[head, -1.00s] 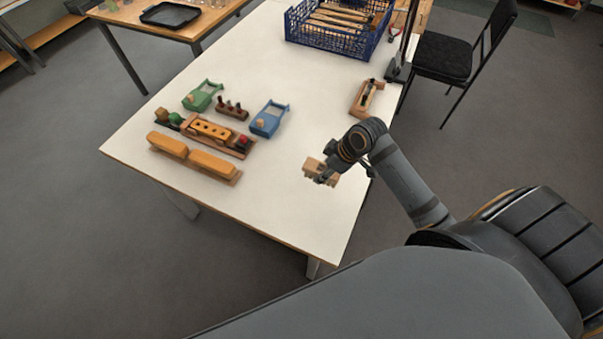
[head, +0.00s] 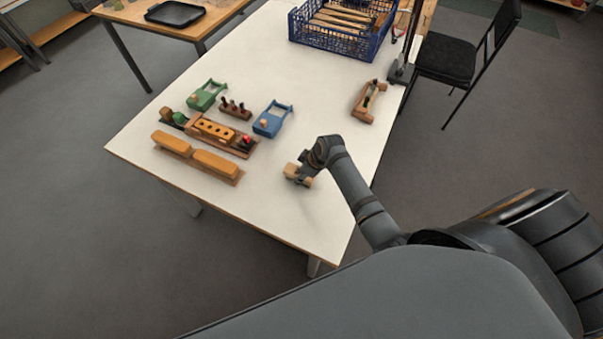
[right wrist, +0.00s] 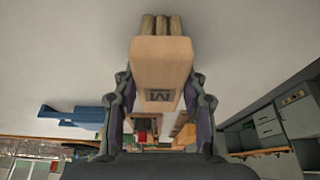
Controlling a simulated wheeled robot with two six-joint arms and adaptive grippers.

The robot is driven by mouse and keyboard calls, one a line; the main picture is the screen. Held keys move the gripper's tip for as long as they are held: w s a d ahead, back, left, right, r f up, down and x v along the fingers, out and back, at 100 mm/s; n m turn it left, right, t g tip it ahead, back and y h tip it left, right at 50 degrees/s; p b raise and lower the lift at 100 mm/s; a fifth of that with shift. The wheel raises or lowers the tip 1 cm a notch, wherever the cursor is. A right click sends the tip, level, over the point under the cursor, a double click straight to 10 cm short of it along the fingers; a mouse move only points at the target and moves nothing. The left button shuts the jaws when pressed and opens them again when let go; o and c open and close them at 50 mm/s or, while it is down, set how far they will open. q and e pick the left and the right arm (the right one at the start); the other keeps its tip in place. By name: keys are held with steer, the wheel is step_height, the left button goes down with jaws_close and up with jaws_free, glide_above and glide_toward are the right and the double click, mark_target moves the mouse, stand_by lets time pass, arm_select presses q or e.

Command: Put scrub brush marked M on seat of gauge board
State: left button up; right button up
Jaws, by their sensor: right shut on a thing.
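My right gripper (head: 300,174) is shut on the scrub brush marked M (head: 291,171) above the right part of the white table. In the right wrist view, the brush (right wrist: 161,65) is a pale wooden block with a dark M facing the camera and tan tufts at its far end. The fingers (right wrist: 160,112) close on its two sides. I cannot tell for sure which piece is the gauge board. A small wooden frame with raised ends (head: 368,101) lies at the table's right edge, with a dark and green part inside. My left gripper is not in view.
A blue crate (head: 340,40) stands at the back.

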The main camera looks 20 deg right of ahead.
steer(key=o, duration=1.1)
steer(key=v, duration=1.2)
steer(key=shift+b, duration=0.3)
steer(key=shift+o, duration=0.6)
